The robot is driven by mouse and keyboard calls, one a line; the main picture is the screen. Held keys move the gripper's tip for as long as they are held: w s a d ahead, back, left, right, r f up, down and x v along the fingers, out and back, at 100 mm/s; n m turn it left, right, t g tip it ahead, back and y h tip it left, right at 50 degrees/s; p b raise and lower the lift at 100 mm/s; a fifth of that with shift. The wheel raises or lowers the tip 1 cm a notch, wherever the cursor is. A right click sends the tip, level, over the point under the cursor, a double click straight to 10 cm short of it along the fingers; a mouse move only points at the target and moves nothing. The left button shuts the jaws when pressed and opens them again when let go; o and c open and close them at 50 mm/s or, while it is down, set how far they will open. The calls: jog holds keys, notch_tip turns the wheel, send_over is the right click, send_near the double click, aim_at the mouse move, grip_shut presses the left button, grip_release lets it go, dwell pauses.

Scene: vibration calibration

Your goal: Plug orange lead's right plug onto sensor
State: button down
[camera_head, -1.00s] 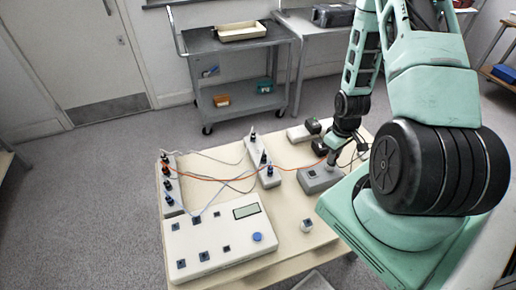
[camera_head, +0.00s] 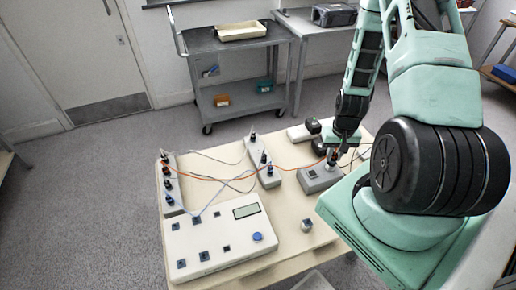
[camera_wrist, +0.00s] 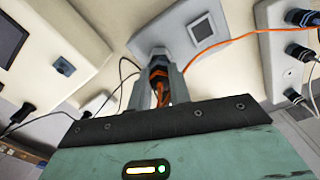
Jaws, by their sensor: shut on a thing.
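My gripper (camera_head: 335,154) is at the right side of the table, over the right end of a grey box (camera_head: 318,182). In the wrist view its fingers (camera_wrist: 159,92) are shut on a dark plug with orange bands (camera_wrist: 158,74). The plug's tip points at the grey box (camera_wrist: 178,22), beside a dark square on its face. I cannot tell whether the tip is seated in anything there. The orange lead (camera_wrist: 245,40) runs off to the right; in the head view it crosses the table (camera_head: 215,179) to the left strip. No separate sensor is clearly recognisable.
A white console (camera_head: 215,240) with a screen and blue knob fills the front left. Two socket strips (camera_head: 172,190) (camera_head: 262,160) hold several upright plugs and grey leads. Dark blocks (camera_head: 312,126) lie behind the grey box.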

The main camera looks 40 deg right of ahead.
aim_at(335, 154)
jog(key=shift+m, duration=0.9)
jog(key=c, duration=1.2)
grip_release()
jog(key=shift+r, duration=0.1)
jog(key=shift+r+p, duration=1.9)
jog(key=shift+r, duration=0.55)
notch_tip(335, 154, up, 17)
jog(key=b, duration=0.2)
jog(key=shift+r, duration=0.2)
jog(key=shift+a, duration=0.1)
